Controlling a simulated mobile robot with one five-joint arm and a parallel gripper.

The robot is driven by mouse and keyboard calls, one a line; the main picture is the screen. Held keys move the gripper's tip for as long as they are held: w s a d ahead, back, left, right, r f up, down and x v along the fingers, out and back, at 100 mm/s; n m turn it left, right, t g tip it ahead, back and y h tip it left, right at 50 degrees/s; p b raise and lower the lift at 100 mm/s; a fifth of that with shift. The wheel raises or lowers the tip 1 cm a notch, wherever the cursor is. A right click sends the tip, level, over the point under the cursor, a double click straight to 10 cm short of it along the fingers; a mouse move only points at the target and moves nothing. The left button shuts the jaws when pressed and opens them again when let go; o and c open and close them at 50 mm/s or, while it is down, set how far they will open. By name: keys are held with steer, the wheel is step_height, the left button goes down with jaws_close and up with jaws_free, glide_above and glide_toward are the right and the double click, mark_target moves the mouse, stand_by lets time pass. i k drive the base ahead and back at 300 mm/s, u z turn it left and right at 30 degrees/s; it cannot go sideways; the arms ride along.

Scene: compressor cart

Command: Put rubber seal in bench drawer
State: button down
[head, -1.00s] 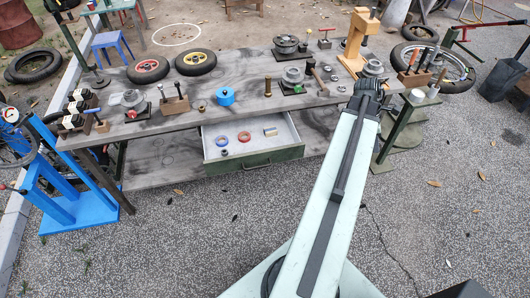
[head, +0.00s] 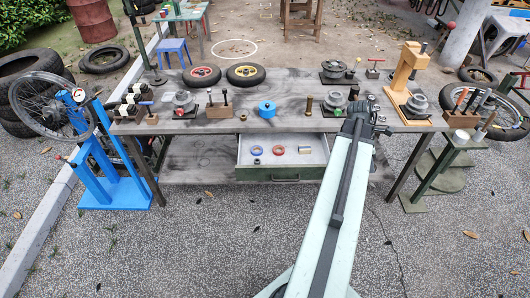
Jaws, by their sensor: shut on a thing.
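The bench drawer (head: 323,165) is pulled open under the middle of the workbench (head: 225,90). A blue ring (head: 256,150), a red ring (head: 279,150), a small dark ring (head: 257,161) and a short tan cylinder (head: 305,150) lie in it. My gripper (head: 362,108) is at the far end of my arm, right of the drawer and near the bench's front edge in the picture. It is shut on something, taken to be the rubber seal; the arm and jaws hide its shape.
Along the bench stand a blue round part (head: 267,109), a dark brass cylinder (head: 309,106), a wooden press (head: 405,70) and wheels (head: 243,74). A blue stand with a spoked wheel (head: 48,107) is at left, a small green stand (head: 455,150) at right. The pavement before the bench is clear.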

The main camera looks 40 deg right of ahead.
mark_target(277, 163)
steer(key=u, duration=0.35)
steer(key=i, duration=1)
steer(key=u, duration=0.1)
